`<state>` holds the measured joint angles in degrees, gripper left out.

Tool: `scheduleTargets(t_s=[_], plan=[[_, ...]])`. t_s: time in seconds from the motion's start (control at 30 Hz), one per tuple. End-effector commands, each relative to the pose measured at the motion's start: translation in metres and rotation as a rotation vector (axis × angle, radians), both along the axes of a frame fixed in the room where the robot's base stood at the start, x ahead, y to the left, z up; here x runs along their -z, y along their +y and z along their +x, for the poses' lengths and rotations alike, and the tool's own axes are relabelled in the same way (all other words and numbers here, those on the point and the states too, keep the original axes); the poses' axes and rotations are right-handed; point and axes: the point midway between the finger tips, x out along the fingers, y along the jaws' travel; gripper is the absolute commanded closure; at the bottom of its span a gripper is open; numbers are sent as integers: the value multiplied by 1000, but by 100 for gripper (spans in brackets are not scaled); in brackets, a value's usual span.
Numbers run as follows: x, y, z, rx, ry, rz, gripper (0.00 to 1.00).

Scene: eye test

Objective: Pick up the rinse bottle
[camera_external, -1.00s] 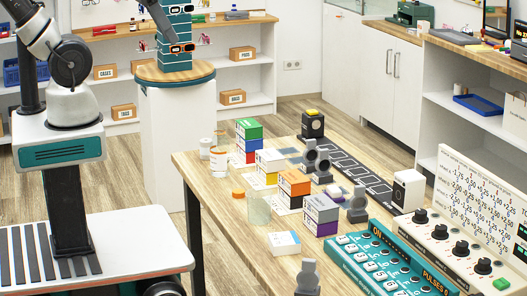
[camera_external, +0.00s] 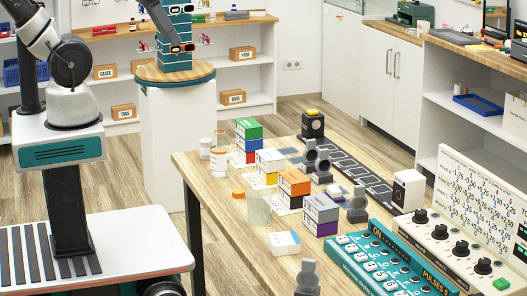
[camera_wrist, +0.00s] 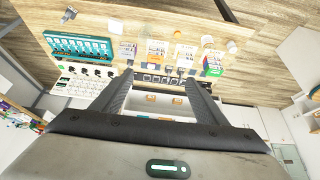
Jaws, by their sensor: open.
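My gripper (camera_wrist: 158,79) shows in the wrist view with its two dark fingers wide apart and nothing held between them. A white bottle-like container with a thin orange band (camera_external: 219,160) stands upright at the table's far left corner. No label is legible, so I cannot tell surely which is the rinse bottle. White round tops also show at the upper right in the wrist view (camera_wrist: 206,40), apart from my fingers.
The wooden table (camera_external: 205,192) also holds stacked coloured boxes (camera_external: 294,187), a clear cup (camera_external: 259,209), an orange cap (camera_external: 238,193), grey stands (camera_external: 357,205) and a teal button panel (camera_external: 380,262). A white pedestal (camera_external: 178,135) stands behind the table. The table's left front is mostly bare.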

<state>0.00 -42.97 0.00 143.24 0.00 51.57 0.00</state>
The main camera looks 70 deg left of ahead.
Motion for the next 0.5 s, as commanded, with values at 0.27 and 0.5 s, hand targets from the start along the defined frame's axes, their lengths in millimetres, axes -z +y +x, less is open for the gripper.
scheduleTargets(t_s=[0.27,0.5], plan=[[26,6,7,-96,98,-69,33],[107,26,38,-457,414,-398,33]])
